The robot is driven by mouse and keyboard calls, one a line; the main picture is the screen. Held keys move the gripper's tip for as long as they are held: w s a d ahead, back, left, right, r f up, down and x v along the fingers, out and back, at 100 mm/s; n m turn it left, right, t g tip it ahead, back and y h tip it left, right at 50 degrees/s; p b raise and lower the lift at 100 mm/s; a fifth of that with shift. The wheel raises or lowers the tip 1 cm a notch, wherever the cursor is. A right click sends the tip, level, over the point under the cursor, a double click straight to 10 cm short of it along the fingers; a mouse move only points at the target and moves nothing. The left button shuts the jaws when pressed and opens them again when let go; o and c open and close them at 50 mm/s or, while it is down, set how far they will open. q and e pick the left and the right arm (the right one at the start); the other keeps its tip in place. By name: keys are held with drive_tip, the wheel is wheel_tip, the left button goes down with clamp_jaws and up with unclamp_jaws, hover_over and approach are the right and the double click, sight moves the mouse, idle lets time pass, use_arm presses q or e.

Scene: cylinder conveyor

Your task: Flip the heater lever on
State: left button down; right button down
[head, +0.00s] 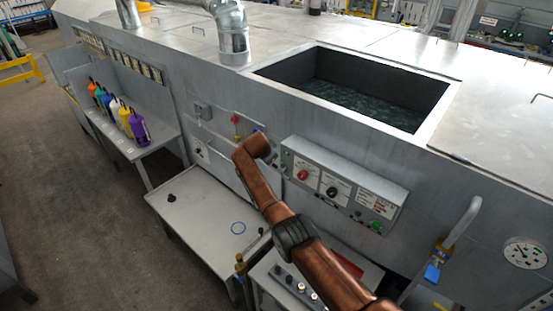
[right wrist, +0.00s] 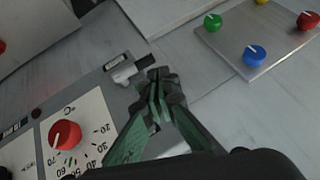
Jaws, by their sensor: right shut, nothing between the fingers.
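The heater lever is probably the pale grey tab (right wrist: 126,71) on the edge of the grey control box, in the right wrist view. The box carries a dial with a red knob (right wrist: 65,134); the box also shows in the head view (head: 385,188). My right gripper (right wrist: 158,82) is shut and empty, its fingertips just right of the tab. I cannot tell whether they touch it. In the head view my copper right arm reaches the left end of the box, and the gripper and lever are hidden. My left gripper is not in view.
A plate with coloured knobs (right wrist: 262,32) lies up and right of the gripper. An open water tank (head: 360,92) is above the box in the head view. A low metal table (head: 205,215) stands below, and several coloured bottles (head: 138,128) stand on a left shelf.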

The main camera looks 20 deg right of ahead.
drive_tip(key=p+v, duration=0.1)
drive_tip(key=v, duration=0.1)
drive_tip(key=p+v, duration=0.1)
drive_tip(key=w+p+v, duration=0.1)
drive_tip(key=v, duration=0.1)
drive_tip(key=shift+s+a+r+p, duration=0.15)
drive_tip(key=shift+a+r+p, duration=0.15)
drive_tip(key=shift+a+r, duration=0.2)
